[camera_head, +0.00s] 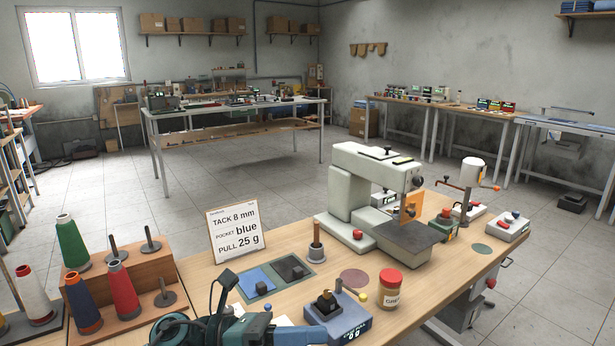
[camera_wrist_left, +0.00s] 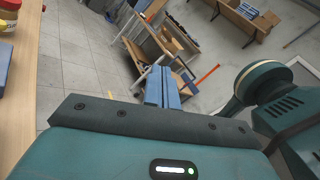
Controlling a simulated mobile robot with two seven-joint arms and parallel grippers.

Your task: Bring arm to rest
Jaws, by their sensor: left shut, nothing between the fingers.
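My left arm and gripper show at the bottom of the head view, low over the front edge of the workbench (camera_head: 395,320). The arm is teal with black parts. In the left wrist view my left gripper (camera_wrist_left: 162,88) has its two blue fingers together, with nothing between them. Behind the fingers in that view are floor and distant furniture; the bench edge (camera_wrist_left: 22,90) runs along the left side. My right gripper does not show in either view.
Near the arm stand a scale (camera_head: 338,318), a jar (camera_head: 390,289), a blue pad (camera_head: 256,281) and a sign (camera_head: 236,232). Thread cones (camera_head: 122,290) stand on a wooden rack at left. A press machine (camera_head: 362,195) stands behind. Open floor lies beyond the bench.

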